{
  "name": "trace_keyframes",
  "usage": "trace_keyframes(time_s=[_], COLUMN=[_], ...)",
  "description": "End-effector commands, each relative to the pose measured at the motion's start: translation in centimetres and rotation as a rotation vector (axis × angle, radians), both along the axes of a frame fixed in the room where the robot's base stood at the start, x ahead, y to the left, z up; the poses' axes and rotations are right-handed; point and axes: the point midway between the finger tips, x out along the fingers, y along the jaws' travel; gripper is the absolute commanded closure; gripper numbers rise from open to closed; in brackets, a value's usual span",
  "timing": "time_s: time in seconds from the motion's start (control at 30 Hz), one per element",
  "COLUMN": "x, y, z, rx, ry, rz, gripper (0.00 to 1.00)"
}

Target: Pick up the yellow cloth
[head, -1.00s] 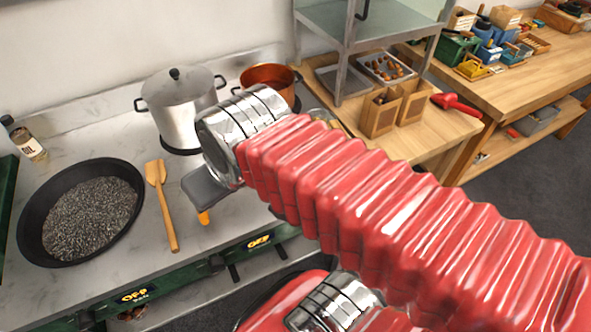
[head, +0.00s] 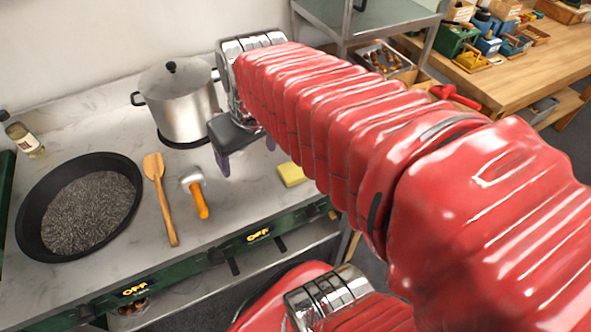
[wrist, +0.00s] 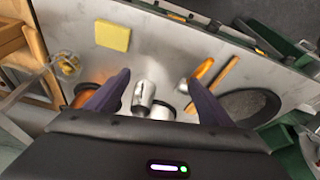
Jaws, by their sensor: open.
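The yellow cloth (head: 292,174) lies as a small flat folded square on the pale counter, near its front edge. Part of it is hidden by my red arm in the head view. In the wrist view the cloth (wrist: 113,36) shows whole, beyond the tip of the left finger. My gripper (head: 226,168) is open and empty, above the counter and to the left of the cloth in the head view. Its two dark purple fingers stand well apart in the wrist view (wrist: 158,78), with no cloth between them.
A steel lidded pot (head: 178,103) stands behind my gripper. A scoop-like tool with an orange handle (head: 200,204), a wooden spatula (head: 160,197) and a black pan (head: 33,211) lie left. A copper pot (wrist: 83,95) shows in the wrist view. Counter around the cloth is bare.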

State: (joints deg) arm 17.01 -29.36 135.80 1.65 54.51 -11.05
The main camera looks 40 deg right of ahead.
Motion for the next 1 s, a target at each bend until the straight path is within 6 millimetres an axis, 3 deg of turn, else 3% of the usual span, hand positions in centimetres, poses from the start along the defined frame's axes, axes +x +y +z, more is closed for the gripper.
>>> trace_keyframes(time_s=[0.3,0.5,0.67,1.0], x=[0.3,-0.5,-0.8,-0.8], y=[-9.0,-13.2,-14.3,-14.3], z=[-2.2,-3.5,-3.8,-4.0], rx=[0.037,0.069,0.078,0.078], ry=[0.135,0.188,0.2,0.2], rz=[-0.113,-0.157,-0.167,-0.167], gripper=[0.03,0.03,0.03,0.03])
